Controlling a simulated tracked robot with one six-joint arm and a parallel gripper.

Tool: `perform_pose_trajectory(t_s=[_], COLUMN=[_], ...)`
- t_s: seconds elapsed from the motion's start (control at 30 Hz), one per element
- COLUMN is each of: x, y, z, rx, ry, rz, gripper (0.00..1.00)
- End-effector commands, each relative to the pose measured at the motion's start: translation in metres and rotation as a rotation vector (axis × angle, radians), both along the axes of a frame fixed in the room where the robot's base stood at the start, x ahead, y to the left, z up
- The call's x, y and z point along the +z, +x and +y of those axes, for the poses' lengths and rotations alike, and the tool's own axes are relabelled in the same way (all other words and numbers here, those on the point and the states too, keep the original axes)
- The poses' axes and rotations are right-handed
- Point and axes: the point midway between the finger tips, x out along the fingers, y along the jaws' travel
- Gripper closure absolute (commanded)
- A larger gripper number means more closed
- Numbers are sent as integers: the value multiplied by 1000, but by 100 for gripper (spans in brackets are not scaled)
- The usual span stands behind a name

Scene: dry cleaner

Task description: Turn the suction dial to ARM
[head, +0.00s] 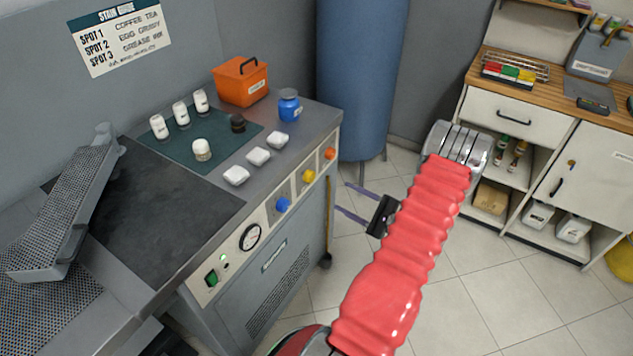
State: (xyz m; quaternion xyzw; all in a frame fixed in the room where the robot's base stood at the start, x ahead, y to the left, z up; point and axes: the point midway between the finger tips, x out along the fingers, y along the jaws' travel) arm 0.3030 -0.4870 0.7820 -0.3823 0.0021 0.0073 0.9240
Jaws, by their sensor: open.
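The front panel (220,264) of the grey spotting table carries a blue knob (283,205), a yellow knob (308,176) and an orange knob (330,153) in a row. A round gauge (250,237) and a green switch (211,278) sit to their left. The labels are too small to read, so I cannot tell which knob is the suction dial or where it points. My gripper (342,197) is open and empty, its two thin fingers pointing left toward the panel. It appears to the right of the blue and yellow knobs, apart from them.
On the table stand white bottles (180,114), an orange box (241,81), a blue jar (289,105) and white pads (258,156). A blue cylinder tank (358,70) stands behind. A shelf unit (577,150) is at right. Tiled floor (480,290) is clear.

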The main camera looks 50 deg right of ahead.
Motion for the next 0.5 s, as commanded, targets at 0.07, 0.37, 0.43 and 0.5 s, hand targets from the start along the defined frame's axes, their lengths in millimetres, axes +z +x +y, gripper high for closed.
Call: perform_pose_trajectory(t_s=[0.07,0.37,0.43,0.5], x=[-4,-4,-4,-4], y=[-5,-6,-5,-3], z=[-5,-6,-6,-6], rx=[-23,-28,-27,-27], ry=[3,2,2,2], rz=[-8,-10,-10,-10], gripper=[47,47,47,47])
